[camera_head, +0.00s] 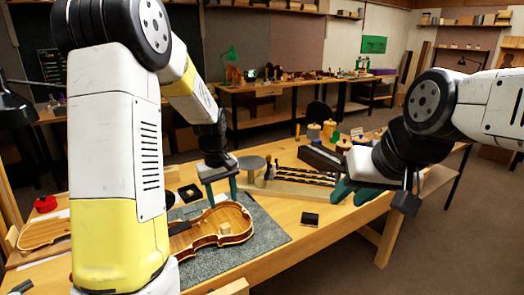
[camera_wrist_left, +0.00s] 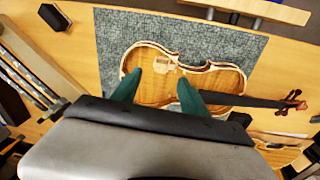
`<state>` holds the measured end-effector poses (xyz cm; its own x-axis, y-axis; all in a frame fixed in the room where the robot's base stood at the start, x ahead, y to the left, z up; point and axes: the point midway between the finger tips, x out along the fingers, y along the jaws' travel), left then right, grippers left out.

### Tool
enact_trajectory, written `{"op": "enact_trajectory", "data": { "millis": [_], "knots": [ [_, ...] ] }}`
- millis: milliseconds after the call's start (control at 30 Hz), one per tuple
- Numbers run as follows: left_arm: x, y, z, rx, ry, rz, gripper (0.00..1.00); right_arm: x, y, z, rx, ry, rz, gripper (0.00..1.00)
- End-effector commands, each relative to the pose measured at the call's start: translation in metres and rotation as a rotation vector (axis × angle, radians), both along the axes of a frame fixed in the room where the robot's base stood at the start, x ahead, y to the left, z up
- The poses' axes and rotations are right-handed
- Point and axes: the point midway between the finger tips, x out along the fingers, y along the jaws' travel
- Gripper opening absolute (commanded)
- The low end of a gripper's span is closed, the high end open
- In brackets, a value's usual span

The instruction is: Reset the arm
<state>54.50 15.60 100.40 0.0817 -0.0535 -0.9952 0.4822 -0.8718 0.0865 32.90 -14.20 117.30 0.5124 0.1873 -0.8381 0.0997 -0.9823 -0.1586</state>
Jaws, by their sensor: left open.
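The violin body (camera_head: 206,236) lies on a grey mat (camera_head: 262,250) on the wooden bench, partly hidden behind my left arm in the head view. It also shows whole in the left wrist view (camera_wrist_left: 222,82), with its dark neck and scroll to the right. My left gripper (camera_head: 222,196) is open and empty, above the violin's far edge. Its two green fingers stand apart in the left wrist view (camera_wrist_left: 155,90), with the violin beyond them. My right gripper (camera_head: 352,192) is at the bench's right side, its green fingers apart with nothing seen between them.
A rack of dark rods (camera_head: 300,178) stands between my grippers. A small black box (camera_head: 310,220) lies on the bare bench front. Jars (camera_head: 313,131) stand at the back. A second violin part (camera_head: 42,232) and a red ring (camera_head: 45,204) lie at left.

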Motion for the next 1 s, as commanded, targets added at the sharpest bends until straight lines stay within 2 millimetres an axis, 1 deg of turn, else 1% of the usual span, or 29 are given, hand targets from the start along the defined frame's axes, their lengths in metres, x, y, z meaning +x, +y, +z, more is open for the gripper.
{"op": "enact_trajectory", "data": {
  "millis": [33, 100, 167, 200, 267, 300, 433, 500, 567, 600, 700, 833, 1000],
  "knots": [
    [-0.011, 0.000, 0.024, -0.017, -0.040, -0.028, 0.52, 0.000, 0.000, 0.000, 0.000, 0.000, 0.000, 0.34],
    [-0.028, -0.001, 0.051, -0.032, -0.086, -0.076, 0.52, 0.000, 0.000, 0.000, 0.000, 0.000, 0.000, 0.34],
    [-0.044, -0.002, 0.071, -0.042, -0.124, -0.117, 0.52, 0.000, 0.000, 0.000, 0.000, 0.000, 0.000, 0.34],
    [-0.054, -0.003, 0.084, -0.047, -0.151, -0.145, 0.52, 0.000, 0.000, 0.000, 0.000, 0.000, 0.000, 0.34],
    [-0.072, -0.004, 0.101, -0.052, -0.192, -0.188, 0.52, 0.000, 0.000, 0.000, 0.000, 0.000, 0.000, 0.34],
    [-0.083, -0.005, 0.112, -0.054, -0.219, -0.217, 0.52, 0.000, 0.000, 0.000, 0.000, 0.000, 0.000, 0.34],
    [-0.122, -0.007, 0.140, -0.046, -0.310, -0.310, 0.52, 0.000, 0.000, 0.000, 0.000, 0.000, 0.000, 0.34],
    [-0.144, -0.008, 0.151, -0.036, -0.357, -0.359, 0.52, 0.000, 0.000, 0.000, 0.000, 0.000, 0.000, 0.34],
    [-0.161, -0.009, 0.158, -0.025, -0.396, -0.398, 0.52, 0.000, 0.000, 0.000, 0.000, 0.000, 0.000, 0.34],
    [-0.172, -0.010, 0.161, -0.017, -0.419, -0.423, 0.52, 0.000, 0.000, 0.000, 0.000, 0.000, 0.000, 0.34],
    [-0.194, -0.012, 0.166, 0.003, -0.467, -0.473, 0.52, 0.000, 0.000, 0.000, 0.000, 0.000, 0.000, 0.34],
    [-0.211, -0.013, 0.168, 0.025, -0.504, -0.515, 0.52, 0.000, 0.000, 0.000, 0.000, 0.000, 0.000, 0.34],
    [-0.216, -0.013, 0.168, 0.033, -0.517, -0.530, 0.52, 0.000, 0.000, 0.000, 0.000, 0.000, 0.000, 0.34]
  ]
}}
